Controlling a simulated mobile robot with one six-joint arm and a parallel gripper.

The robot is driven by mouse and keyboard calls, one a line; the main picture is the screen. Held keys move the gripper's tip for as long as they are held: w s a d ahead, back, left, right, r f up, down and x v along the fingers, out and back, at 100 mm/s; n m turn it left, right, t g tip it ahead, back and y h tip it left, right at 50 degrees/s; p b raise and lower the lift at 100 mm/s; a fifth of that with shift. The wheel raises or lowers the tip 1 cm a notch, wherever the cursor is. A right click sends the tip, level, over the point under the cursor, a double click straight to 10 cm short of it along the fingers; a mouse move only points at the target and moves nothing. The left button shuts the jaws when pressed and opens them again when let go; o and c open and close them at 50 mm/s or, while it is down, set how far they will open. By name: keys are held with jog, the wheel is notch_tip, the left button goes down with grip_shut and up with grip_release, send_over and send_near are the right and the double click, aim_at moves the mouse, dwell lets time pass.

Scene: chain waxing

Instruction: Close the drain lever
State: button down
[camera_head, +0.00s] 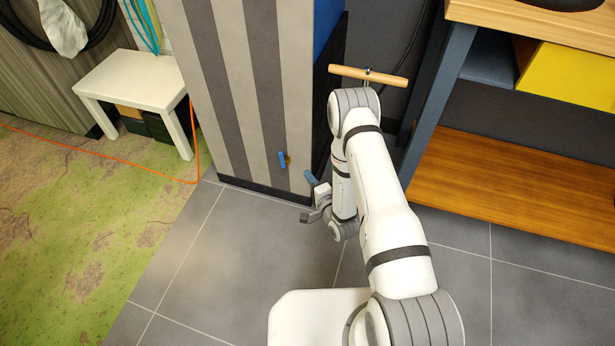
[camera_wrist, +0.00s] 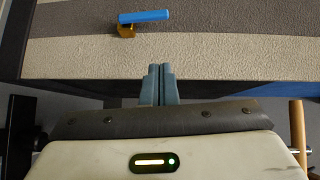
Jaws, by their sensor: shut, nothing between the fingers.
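The drain lever (camera_head: 282,160) is a small blue handle on a brass-coloured fitting, low on the striped cabinet front. In the head view the blue handle stands roughly upright, beside the brass part. In the wrist view the blue lever (camera_wrist: 145,16) lies nearly level across the picture, with the brass fitting (camera_wrist: 126,31) under its left part. My gripper (camera_head: 309,197) is to the right of and below the lever in the head view, apart from it. In the wrist view its fingertips (camera_wrist: 160,70) are together and empty, with a gap between them and the lever.
The striped cabinet (camera_head: 232,90) stands on grey floor tiles (camera_head: 250,245). A white stool (camera_head: 133,80) and an orange cable (camera_head: 100,158) are at left. A wooden-topped shelf unit (camera_head: 520,190) is at right. A wooden T-handle (camera_head: 368,76) stands behind my arm. The floor before the cabinet is clear.

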aim_at(282, 160)
jog(key=w+a+b, duration=0.3)
jog(key=w+a, duration=0.3)
jog(key=w, duration=0.2)
jog(key=shift+a+f, duration=0.35)
jog(key=shift+f, duration=0.05)
jog(key=shift+r, duration=0.1)
